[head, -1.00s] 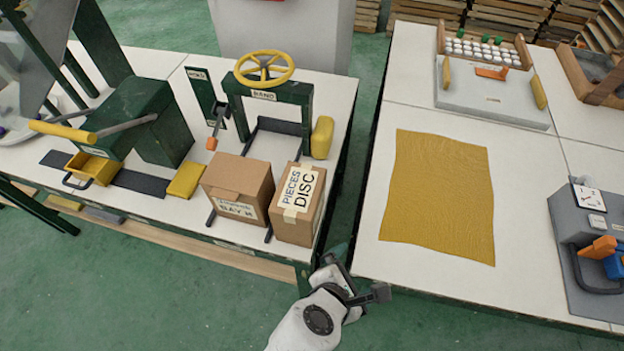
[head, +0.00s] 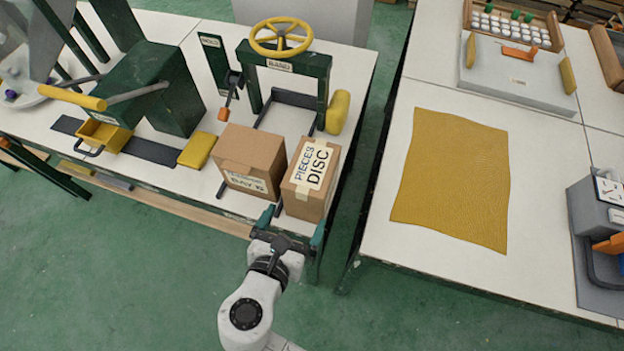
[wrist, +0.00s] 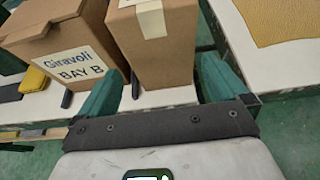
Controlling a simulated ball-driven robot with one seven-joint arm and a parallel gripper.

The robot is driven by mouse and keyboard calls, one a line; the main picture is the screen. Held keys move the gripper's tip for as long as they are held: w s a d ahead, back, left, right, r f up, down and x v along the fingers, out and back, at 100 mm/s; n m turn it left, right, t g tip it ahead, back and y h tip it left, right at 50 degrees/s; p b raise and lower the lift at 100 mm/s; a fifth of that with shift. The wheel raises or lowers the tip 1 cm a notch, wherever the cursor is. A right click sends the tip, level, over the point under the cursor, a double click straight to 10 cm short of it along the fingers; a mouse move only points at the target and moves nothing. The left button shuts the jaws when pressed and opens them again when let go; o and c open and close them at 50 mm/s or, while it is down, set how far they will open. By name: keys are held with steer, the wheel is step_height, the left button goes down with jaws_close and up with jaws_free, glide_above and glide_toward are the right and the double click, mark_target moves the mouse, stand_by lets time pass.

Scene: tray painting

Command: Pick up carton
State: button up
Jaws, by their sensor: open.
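Two brown cardboard cartons stand side by side at the front edge of the left bench. The right carton (head: 311,178) has a white label reading "PIECES DISC" on its top; it also shows in the wrist view (wrist: 172,48). The left carton (head: 249,160) has a label reading "Giravoli BAY B" in the wrist view (wrist: 30,44). My gripper (head: 291,222) is open and empty, just in front of the right carton at the bench edge. In the wrist view its green fingers (wrist: 160,88) are spread wide, with the right carton's near face between and beyond them.
Behind the cartons stands a dark green press with a yellow handwheel (head: 281,38) and a yellow roll (head: 338,112). A yellow block (head: 197,150) lies left of the cartons. A gap separates this bench from the right table, with its yellow cloth (head: 452,180).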

mark_target(302, 206)
steer(key=x, duration=0.4)
steer(key=shift+d, duration=0.1)
steer(key=shift+c, duration=0.2)
steer(key=c, duration=1)
steer(key=shift+r, duration=0.1)
steer(key=shift+c, duration=1.4)
